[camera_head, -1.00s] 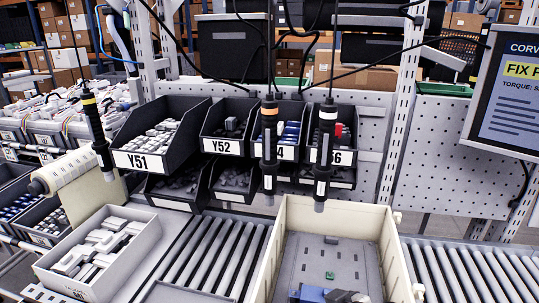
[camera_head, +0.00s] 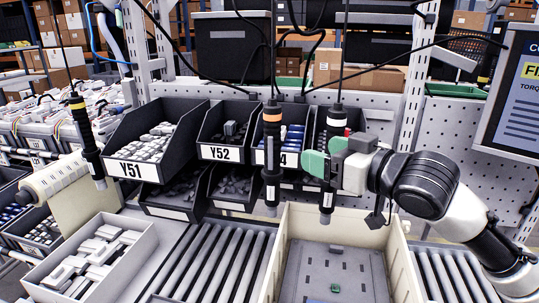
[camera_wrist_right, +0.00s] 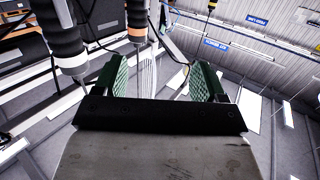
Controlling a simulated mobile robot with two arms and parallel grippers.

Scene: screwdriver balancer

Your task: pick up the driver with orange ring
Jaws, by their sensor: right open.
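The driver with the orange ring (camera_head: 272,165) hangs upright from its cable in front of the bins. My right gripper (camera_head: 323,156) has come in from the right, beside the driver with the white ring (camera_head: 331,170), and is open with green finger pads. In the right wrist view the gripper (camera_wrist_right: 156,78) is open and empty. There the orange-ring driver (camera_wrist_right: 137,22) shows beyond the fingers, apart from them, nearer the left one. The white-ring driver (camera_wrist_right: 64,40) is close by, left of the left finger. My left gripper is not in view.
A driver with a yellow ring (camera_head: 84,135) hangs at the far left. Labelled black bins (camera_head: 140,168) stand behind the drivers. Below are a cream crate (camera_head: 400,262), a roller conveyor (camera_head: 215,255) and a white tray of parts (camera_head: 148,243). A screen stands at the right.

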